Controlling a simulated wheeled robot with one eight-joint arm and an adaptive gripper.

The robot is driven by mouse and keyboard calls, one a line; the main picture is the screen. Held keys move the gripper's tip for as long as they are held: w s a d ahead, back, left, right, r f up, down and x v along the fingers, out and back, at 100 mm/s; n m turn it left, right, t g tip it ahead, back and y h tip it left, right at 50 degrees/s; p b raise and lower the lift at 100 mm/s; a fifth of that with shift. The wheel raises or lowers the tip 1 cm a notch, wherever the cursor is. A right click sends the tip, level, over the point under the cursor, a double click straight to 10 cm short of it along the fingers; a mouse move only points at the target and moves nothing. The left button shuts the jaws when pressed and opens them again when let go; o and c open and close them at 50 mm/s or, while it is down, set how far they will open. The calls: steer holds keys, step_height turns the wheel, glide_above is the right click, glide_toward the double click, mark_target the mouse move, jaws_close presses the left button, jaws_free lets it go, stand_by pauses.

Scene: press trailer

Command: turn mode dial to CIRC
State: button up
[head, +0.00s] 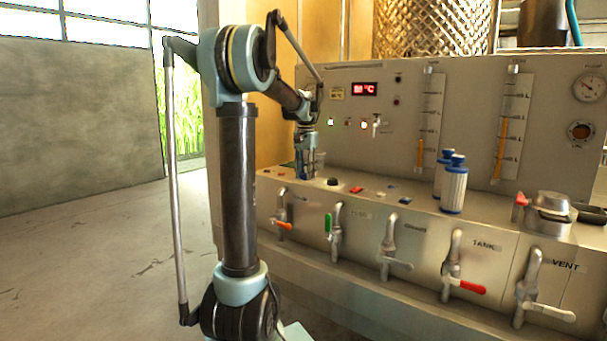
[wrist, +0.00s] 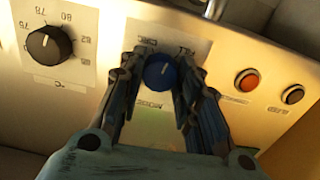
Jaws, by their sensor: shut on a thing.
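The blue mode dial (wrist: 160,72) sits on a pale label plate in the wrist view, with a light pointer line on its face near the top. My gripper (wrist: 161,80) is shut on this dial, one finger on each side. In the head view my gripper (head: 306,170) points down at the left end of the machine's ledge, and the dial is hidden there.
A black temperature knob (wrist: 48,45) is left of the dial. An orange button (wrist: 247,80) and a black button (wrist: 293,94) are to the right. In the head view, blue-capped filter cartridges (head: 453,187) stand on the ledge, above several valve handles, including a green one (head: 328,222).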

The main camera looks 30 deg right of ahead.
mark_target(305, 174)
steer(key=n, duration=0.4)
steer(key=shift+n, duration=0.3)
steer(key=shift+w+n, duration=0.1)
steer(key=shift+n, duration=1.8)
steer(key=o, duration=1.1)
step_height(305, 174, up, 12)
steer(key=shift+f, duration=0.1)
